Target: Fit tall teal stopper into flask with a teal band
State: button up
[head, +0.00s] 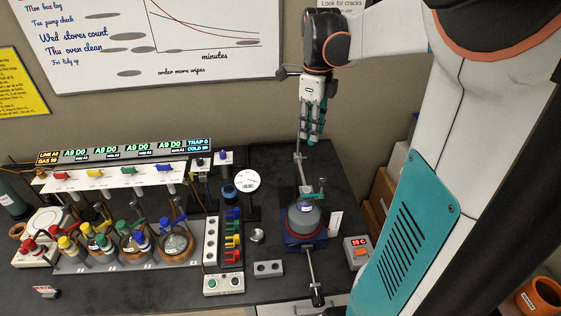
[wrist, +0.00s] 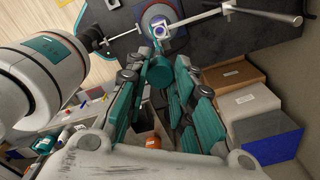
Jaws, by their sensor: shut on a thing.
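My gripper (head: 313,128) hangs high at the back right of the bench, fingers pointing down. In the wrist view my gripper (wrist: 163,82) is shut on a teal stopper (wrist: 159,70), whose round end shows between the fingertips. A grey rounded flask (head: 304,222) stands on a blue base below and in front of my gripper, apart from the stopper. A clamp with teal parts is at its neck. In the wrist view its round mouth (wrist: 161,29) lies beyond the stopper. I cannot make out a teal band on it.
A metal rod stand (head: 299,160) rises behind the flask, close to my gripper. A temperature display box (head: 357,251) stands right of it. A rack of coloured pieces (head: 233,240) and several round flasks (head: 140,253) stand left. Cardboard boxes (wrist: 234,77) are off the bench's right side.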

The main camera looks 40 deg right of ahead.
notch_tip(320, 180, down, 19)
jog(key=shift+r+b, duration=0.2)
jog(key=shift+b, duration=0.4)
jog(key=shift+f+b, duration=0.4)
jog(key=shift+b, duration=0.1)
jog(key=shift+f, duration=0.2)
jog(key=o, duration=0.8)
jog(key=shift+c, duration=0.2)
